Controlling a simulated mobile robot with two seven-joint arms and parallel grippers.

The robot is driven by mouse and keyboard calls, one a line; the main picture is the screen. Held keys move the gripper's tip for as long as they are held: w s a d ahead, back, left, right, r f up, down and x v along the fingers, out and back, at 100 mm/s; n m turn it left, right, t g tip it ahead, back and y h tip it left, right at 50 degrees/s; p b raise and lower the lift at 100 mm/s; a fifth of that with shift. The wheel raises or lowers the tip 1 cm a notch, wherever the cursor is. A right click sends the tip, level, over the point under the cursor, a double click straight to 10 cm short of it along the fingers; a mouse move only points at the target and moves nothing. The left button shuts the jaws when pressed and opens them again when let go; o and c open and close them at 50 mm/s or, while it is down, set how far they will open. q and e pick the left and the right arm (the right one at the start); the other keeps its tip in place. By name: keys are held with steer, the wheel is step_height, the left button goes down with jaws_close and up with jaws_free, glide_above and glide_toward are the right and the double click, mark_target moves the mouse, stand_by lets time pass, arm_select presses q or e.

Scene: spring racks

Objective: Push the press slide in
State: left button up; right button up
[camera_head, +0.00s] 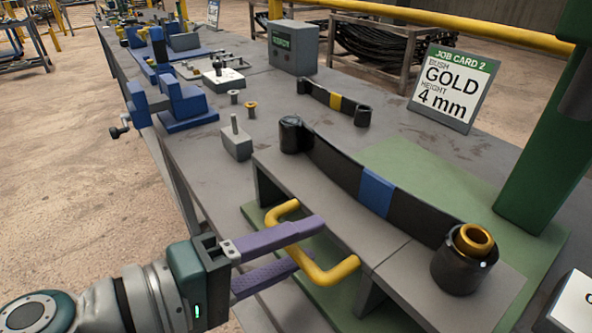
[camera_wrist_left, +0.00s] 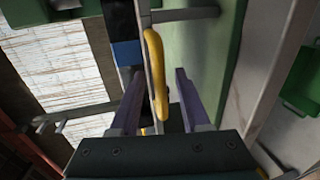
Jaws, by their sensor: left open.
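The press slide is a grey raised plate (camera_head: 395,248) with a yellow bar handle (camera_head: 342,272) on its near side. A black leaf spring (camera_head: 330,165) with a blue band lies on it. A gold bush (camera_head: 474,240) sits at the top of the spring's near right eye (camera_head: 460,272). My left gripper (camera_head: 310,243) is open, its purple fingers reaching to the handle, one above and one below. In the left wrist view the yellow handle (camera_wrist_left: 155,65) stands between the two spread fingers (camera_wrist_left: 160,82). Contact cannot be told. My right gripper is not seen.
A green press post (camera_head: 550,130) rises at right from a green base (camera_head: 425,165). A job card (camera_head: 452,88) reads gold, 4 mm. A smaller spring (camera_head: 335,102), a grey block (camera_head: 236,140), small bushes and a blue vise (camera_head: 182,105) are on the bench behind.

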arm_select(q)
jaws_close()
stand_by(1.4)
